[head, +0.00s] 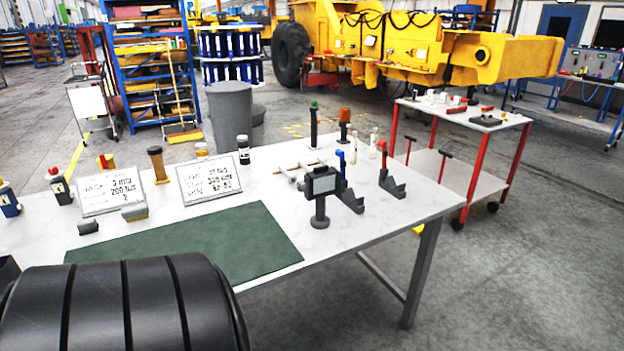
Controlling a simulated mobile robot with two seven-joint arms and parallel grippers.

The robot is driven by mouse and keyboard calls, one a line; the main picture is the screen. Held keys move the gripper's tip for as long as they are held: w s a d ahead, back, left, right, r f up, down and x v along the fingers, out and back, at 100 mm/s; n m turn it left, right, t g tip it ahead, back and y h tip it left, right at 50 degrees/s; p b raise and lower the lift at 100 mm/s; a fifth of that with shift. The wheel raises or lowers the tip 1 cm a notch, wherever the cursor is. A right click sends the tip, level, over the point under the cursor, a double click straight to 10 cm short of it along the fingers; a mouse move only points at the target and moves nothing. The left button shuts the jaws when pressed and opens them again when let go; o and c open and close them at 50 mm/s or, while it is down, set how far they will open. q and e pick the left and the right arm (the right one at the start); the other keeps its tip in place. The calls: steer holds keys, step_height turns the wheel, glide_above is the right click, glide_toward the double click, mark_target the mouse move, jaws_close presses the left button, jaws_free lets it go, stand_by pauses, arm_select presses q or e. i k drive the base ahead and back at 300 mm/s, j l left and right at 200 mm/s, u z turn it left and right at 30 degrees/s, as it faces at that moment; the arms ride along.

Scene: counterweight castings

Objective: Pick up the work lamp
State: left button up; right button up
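The work lamp (322,185) appears to be the dark device with a square, pale grey face, upright on a short post and round foot. It stands on the white table (380,222), just right of the green mat (215,243). Nothing holds it. Neither of my grippers is in view.
Close behind the lamp are dark angled holders (391,186) with red and blue tops and a light frame (299,168). Two printed signs (209,178), bottles and small blocks stand to the left. A large black ribbed shape covers the lower left. The mat is clear.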

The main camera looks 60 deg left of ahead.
mark_target(320, 221)
steer(key=l+u, duration=0.1)
steer(key=u, duration=0.4)
steer(key=k+l+u, duration=0.1)
steer(key=u, duration=0.85)
steer(key=k+l+u, duration=0.1)
steer(key=u, duration=0.35)
